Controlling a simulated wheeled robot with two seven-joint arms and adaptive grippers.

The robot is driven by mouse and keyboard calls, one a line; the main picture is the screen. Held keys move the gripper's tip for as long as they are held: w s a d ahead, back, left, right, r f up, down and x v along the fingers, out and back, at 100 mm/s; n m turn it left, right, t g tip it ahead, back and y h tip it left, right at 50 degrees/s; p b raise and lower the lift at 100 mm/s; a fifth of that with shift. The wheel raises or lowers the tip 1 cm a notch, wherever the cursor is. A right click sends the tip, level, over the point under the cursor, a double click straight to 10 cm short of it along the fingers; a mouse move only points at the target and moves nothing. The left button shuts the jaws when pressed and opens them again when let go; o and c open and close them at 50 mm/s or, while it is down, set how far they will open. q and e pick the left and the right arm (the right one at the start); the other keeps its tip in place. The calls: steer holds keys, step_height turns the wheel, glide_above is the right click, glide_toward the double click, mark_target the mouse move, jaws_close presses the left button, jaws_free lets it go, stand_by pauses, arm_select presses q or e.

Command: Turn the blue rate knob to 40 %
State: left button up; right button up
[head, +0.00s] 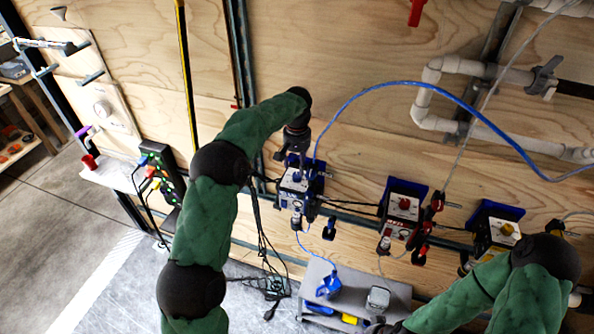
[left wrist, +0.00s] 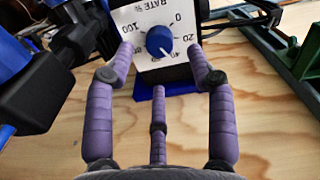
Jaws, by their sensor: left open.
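The blue rate knob (left wrist: 159,40) sits on a white dial plate marked RATE % in the left wrist view. The dial numbers run from 0 to 100 around it. A pale pointer mark on the knob points toward the lower right of the picture; its exact reading is hard to tell. My left gripper (left wrist: 161,52) is open. Its purple fingers stand apart around the knob, with a visible gap on each side. In the head view my left gripper (head: 294,158) is just above the blue-and-white pump (head: 293,186) on the wall rail. The knob is not clear there.
A red pump (head: 404,205) and a yellow one (head: 496,232) hang farther right on the rail. A blue tube (head: 430,90) arches across the wall, and black cables (head: 262,240) hang below. A grey cart (head: 312,272) stands beneath. My right arm is at lower right.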

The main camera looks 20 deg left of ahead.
mark_target(297, 174)
arm_select(q)
step_height(297, 174, up, 7)
stand_by(0.3)
steer(key=shift+r, duration=0.1)
stand_by(0.4)
